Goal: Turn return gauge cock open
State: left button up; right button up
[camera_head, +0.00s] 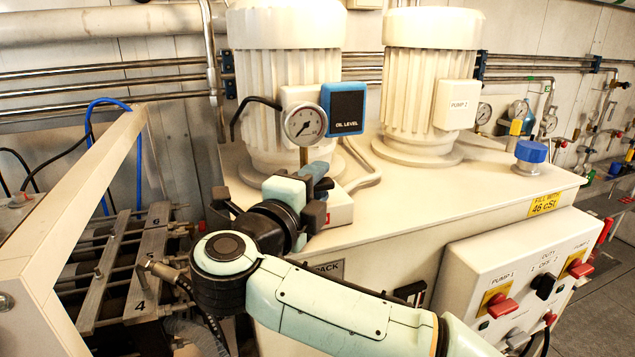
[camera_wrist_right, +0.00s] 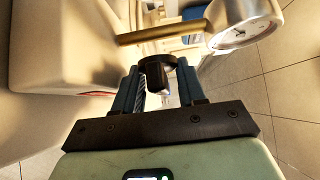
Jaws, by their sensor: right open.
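The gauge (camera_head: 305,124) has a white round dial and stands on a brass stem (camera_head: 303,157) in front of the left pump motor. My right gripper (camera_head: 319,187) is just below it, by the stem's foot. The gauge's edge (camera_wrist_right: 245,22) and the brass stem (camera_wrist_right: 162,35) also show in the right wrist view. In the head view my gripper hides the cock. My left gripper is out of view.
An oil level sign (camera_head: 344,110) is just right of the gauge. Two white motors (camera_head: 432,90) stand on the white tank top (camera_head: 465,185), with a blue cap (camera_head: 531,152) at right. A switch box (camera_head: 515,265) juts out in front.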

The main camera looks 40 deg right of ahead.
jog(key=shift+c, duration=0.3)
grip_shut()
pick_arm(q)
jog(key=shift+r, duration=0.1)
pick_arm(e)
jog(key=shift+m, duration=0.3)
jog(key=m+y, duration=0.1)
jog(key=y, duration=0.1)
jog(key=shift+r+m+g+y+p, duration=0.1)
jog(key=shift+m+g+y+p, duration=0.2)
jog(key=shift+g+p, duration=0.1)
jog(key=m+y, duration=0.2)
jog(key=y, duration=0.1)
jog(key=shift+p, duration=0.4)
jog(key=m+y, duration=0.2)
jog(key=y, duration=0.1)
jog(key=shift+m+y, duration=0.3)
jog(key=shift+y, duration=0.1)
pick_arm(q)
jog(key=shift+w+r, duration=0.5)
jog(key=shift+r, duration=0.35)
pick_arm(e)
jog(key=m+t+y, duration=0.1)
jog(key=m+y, duration=0.1)
jog(key=y, duration=0.1)
jog(key=shift+y, duration=0.3)
